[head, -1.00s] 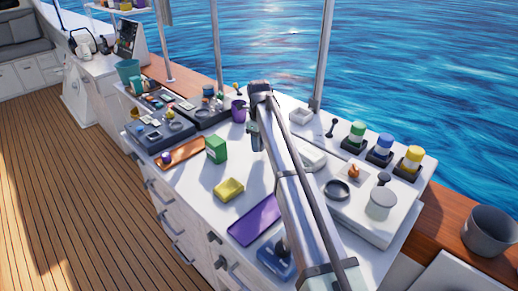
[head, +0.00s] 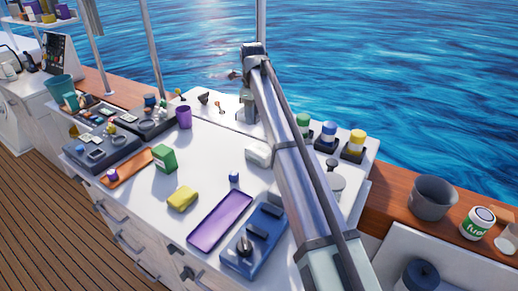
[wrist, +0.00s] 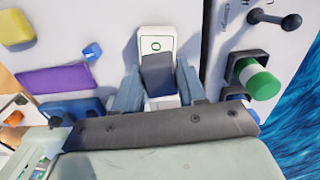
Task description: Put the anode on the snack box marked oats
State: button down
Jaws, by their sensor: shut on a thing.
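My gripper (wrist: 158,88) is shut on a dark grey block (wrist: 158,72), which looks like the anode; the block sits between the two blue-grey fingers. In the head view my gripper (head: 246,108) hangs above the back part of the white counter, and the block cannot be made out there. Behind the block in the wrist view is a white box (wrist: 156,42) with a green ring mark, partly hidden by the block and fingers. Whether block and box touch, I cannot tell. No "oats" lettering is readable on either box.
A yellow sponge (head: 182,197), purple tray (head: 219,222), small blue cube (head: 234,176) and blue case (head: 254,236) lie toward the front. A purple cup (head: 183,117) stands left.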

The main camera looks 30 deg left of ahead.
aim_at(260, 149)
jog(key=shift+m, duration=0.3)
jog(key=shift+s+d+f, duration=0.2)
jog(key=shift+d+f, duration=0.4)
jog(key=shift+f, duration=0.9)
jog(key=shift+s+d+f, duration=0.15)
jog(key=shift+d+f, duration=0.45)
jog(key=shift+f, duration=0.95)
jog(key=shift+s+d+f, duration=0.2)
jog(key=shift+d+f, duration=0.4)
jog(key=shift+f, duration=0.9)
jog(key=c, duration=0.6)
grip_release()
jog(key=shift+f, duration=0.15)
jog(key=shift+c, duration=0.2)
notch_tip(260, 149, up, 12)
